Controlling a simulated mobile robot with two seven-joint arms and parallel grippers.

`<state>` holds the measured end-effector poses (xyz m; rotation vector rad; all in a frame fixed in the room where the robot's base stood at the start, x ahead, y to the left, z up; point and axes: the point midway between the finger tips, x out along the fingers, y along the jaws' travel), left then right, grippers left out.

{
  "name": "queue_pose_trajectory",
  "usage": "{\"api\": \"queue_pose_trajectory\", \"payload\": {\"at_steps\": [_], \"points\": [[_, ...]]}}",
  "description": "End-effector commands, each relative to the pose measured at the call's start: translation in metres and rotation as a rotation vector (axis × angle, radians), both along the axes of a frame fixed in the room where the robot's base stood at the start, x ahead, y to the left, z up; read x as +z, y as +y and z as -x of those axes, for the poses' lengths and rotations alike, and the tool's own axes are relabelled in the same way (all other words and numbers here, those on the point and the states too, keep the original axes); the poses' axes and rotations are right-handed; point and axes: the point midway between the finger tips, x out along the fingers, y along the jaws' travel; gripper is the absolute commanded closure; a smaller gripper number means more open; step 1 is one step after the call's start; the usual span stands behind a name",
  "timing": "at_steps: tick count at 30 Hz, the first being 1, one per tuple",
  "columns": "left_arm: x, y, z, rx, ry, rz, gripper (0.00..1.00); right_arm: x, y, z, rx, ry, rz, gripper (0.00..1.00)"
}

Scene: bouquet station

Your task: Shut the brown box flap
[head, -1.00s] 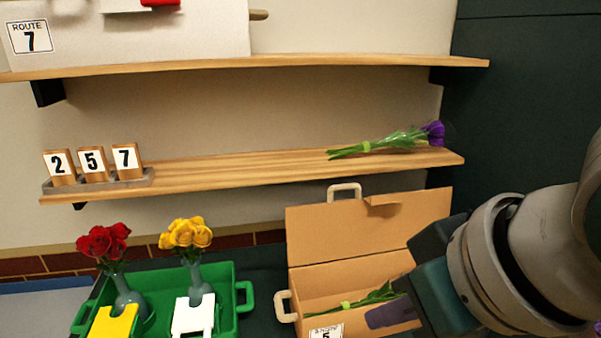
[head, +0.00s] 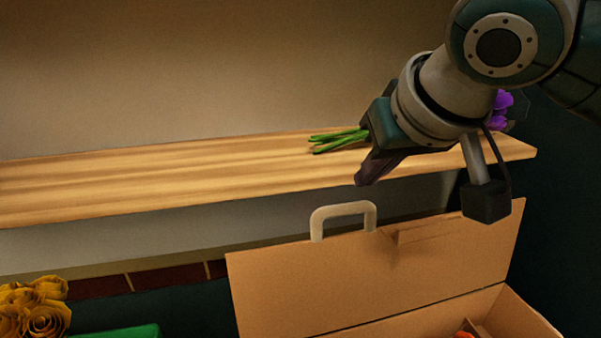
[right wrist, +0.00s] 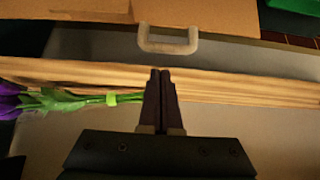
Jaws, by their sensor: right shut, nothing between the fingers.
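The brown box (head: 510,322) stands at the lower right of the head view, with its brown flap (head: 310,285) raised upright at the back. A pale handle (head: 343,212) sits on the flap's top edge. The handle also shows at the top of the right wrist view (right wrist: 168,46). My right gripper (head: 366,180) is shut and empty. It is above the flap and handle, in front of the shelf, and apart from both as far as I can see. Its fingers point toward the handle in the right wrist view (right wrist: 160,72). My left gripper is not in view.
A wooden shelf (head: 180,178) runs behind the flap. A purple flower bunch (head: 503,103) lies on it, partly hidden by my right arm. Yellow roses (head: 35,308) and a green tray (head: 125,332) are at the lower left. Something orange (head: 464,334) shows inside the box.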

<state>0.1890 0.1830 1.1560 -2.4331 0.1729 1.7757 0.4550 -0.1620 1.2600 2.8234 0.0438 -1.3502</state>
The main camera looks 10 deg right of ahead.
Motion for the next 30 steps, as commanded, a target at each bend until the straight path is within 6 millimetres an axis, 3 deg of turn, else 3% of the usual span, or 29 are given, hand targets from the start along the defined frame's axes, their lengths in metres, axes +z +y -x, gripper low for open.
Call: {"api": "queue_pose_trajectory", "payload": {"at_steps": [13, 30], "points": [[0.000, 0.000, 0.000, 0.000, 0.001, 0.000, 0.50, -0.053, 0.001, -0.042, -0.001, 0.001, 0.001, 1.00], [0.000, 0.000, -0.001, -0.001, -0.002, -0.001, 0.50, -0.062, 0.001, -0.050, 0.002, -0.001, 0.001, 1.00]]}}
